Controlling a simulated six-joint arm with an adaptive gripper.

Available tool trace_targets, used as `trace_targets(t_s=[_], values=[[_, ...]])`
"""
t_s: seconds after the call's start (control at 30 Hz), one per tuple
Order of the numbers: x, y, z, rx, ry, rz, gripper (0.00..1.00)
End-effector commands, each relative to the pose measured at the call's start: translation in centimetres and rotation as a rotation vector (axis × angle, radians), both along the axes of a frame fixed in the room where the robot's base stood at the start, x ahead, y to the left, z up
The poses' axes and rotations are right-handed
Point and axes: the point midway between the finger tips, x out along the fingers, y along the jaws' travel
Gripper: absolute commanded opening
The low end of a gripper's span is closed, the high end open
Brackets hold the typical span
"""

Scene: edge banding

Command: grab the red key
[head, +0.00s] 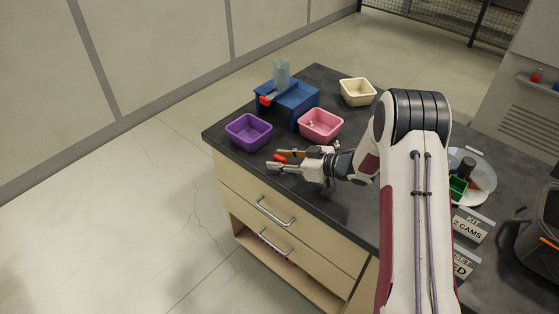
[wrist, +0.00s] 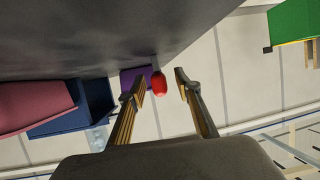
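A small red piece (head: 280,158), which looks like the red key, shows at the front edge of the dark worktop, between the fingertips of my gripper (head: 275,161). In the wrist view the red piece (wrist: 158,86) has a rounded end. It sits between the two spread fingers (wrist: 164,87), nearer the left one, with gaps visible on both sides. My gripper is open and lies low and level over the worktop. How deep the piece sits between the fingers, and what it rests on, I cannot tell.
A purple bin (head: 248,133) stands just beyond my gripper, with a pink bin (head: 320,125) to its right. A blue stand (head: 292,104) with another red part (head: 265,100) is behind. A cream bin (head: 357,92) is at the back. Worktop drawers (head: 270,215) are below.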

Motion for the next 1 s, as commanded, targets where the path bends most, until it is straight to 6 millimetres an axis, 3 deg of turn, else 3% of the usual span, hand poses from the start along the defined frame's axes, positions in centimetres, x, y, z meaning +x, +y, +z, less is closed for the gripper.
trace_targets(t_s=[0.57, 0.7, 1.0], values=[[0.21, 0.25, -0.11, 0.000, 0.000, -0.001, 0.33], [0.20, 0.26, -0.10, 0.000, 0.000, -0.001, 0.00], [0.21, 0.25, -0.09, 0.000, 0.000, -0.001, 0.00]])
